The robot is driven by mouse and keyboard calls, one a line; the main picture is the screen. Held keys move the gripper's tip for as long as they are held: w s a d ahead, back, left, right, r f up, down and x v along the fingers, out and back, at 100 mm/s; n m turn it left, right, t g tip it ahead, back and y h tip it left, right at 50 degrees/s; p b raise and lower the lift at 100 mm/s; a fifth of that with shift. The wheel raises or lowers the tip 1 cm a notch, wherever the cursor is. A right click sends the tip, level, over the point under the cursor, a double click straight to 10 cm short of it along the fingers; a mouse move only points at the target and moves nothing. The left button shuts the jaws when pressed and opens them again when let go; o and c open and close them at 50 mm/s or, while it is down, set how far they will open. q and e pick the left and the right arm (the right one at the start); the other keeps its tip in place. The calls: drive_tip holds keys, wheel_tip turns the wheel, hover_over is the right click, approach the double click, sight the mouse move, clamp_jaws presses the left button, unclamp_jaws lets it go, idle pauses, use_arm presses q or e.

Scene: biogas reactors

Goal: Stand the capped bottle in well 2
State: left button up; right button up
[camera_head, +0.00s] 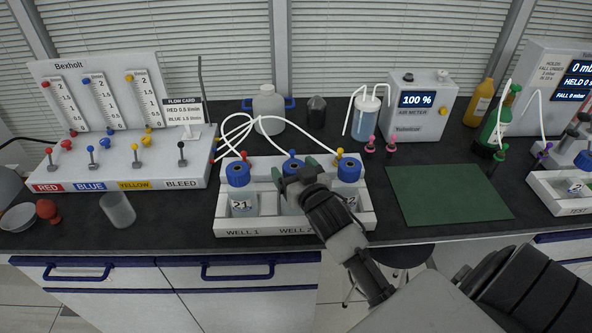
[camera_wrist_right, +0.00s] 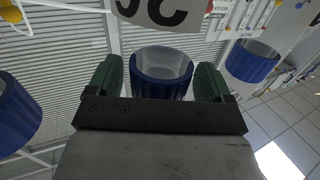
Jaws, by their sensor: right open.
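A white rack (camera_head: 268,231) marked WELL 1 and WELL 2 stands at the front of the bench. A bottle with a blue cap (camera_head: 238,173), labelled 21, stands in well 1. Another blue-capped bottle (camera_head: 349,169) stands in the right well. At the middle well, a blue cap (camera_head: 292,166) shows between the fingers of my right gripper (camera_head: 296,171); my gripper hides the bottle below it. In the right wrist view this cap (camera_wrist_right: 162,72) lies between the green fingers of my open gripper (camera_wrist_right: 163,82); a pale label with dark figures shows beyond it. My left gripper is out of view.
White tubes (camera_head: 238,122) loop above the rack from the Bexholt flow panel (camera_head: 100,105). A clear cup (camera_head: 117,210) and a red bulb (camera_head: 48,210) are at left. A green mat (camera_head: 450,193) lies clear at right.

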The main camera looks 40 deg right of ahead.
drive_tip(key=s+a+b, duration=0.1)
drive_tip(key=s, duration=1)
drive_tip(key=shift+s+a+r+b, duration=0.4)
drive_tip(key=shift+r, duration=0.05)
